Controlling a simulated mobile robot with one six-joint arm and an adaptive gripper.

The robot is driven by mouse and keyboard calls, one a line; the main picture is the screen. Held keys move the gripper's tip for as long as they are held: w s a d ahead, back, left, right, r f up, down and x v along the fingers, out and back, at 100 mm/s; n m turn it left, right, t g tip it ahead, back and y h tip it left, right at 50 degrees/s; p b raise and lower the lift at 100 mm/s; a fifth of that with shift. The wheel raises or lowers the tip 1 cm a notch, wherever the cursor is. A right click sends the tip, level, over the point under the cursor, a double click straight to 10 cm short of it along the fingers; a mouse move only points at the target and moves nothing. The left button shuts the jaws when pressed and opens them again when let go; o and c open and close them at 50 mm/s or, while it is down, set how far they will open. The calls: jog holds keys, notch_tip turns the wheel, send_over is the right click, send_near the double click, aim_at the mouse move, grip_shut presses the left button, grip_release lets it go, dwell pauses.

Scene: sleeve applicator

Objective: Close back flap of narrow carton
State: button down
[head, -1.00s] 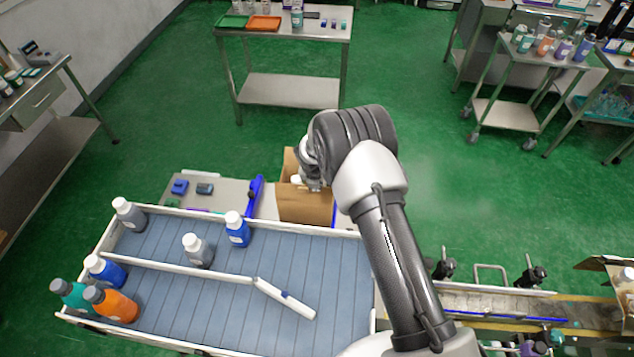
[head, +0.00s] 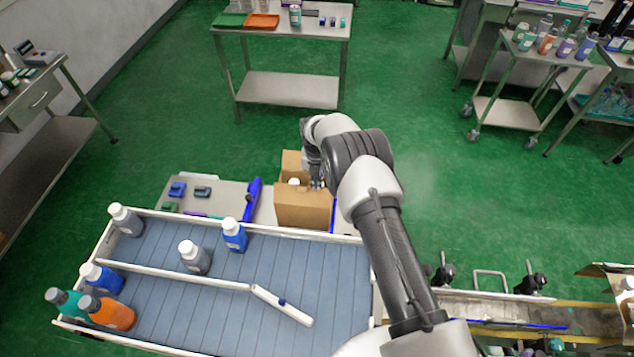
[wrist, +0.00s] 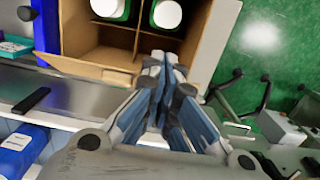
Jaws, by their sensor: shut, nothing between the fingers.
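The narrow carton (head: 302,210) is brown cardboard and stands open at the far edge of the conveyor. In the head view, one flap (head: 291,162) stands up at its far side. The wrist view looks down into the carton (wrist: 72,25), where cardboard dividers and two green bottles with white caps (wrist: 167,14) show. A flap (wrist: 90,68) sticks outward along its lower side there, and another cardboard panel (wrist: 214,42) runs along its right. My gripper (wrist: 165,62) is shut and empty at the carton's lower right part; contact cannot be told. In the head view, my gripper (head: 317,184) is partly hidden.
A blue tool (head: 253,198) lies left of the carton on a light table (head: 228,198). The conveyor (head: 250,265) in front carries several bottles and a white guide arm (head: 282,304). Green floor (head: 240,140) behind the carton is free.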

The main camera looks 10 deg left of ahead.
jog(key=shift+r, duration=0.1)
dwell(0.7)
jog(key=shift+r, duration=0.8)
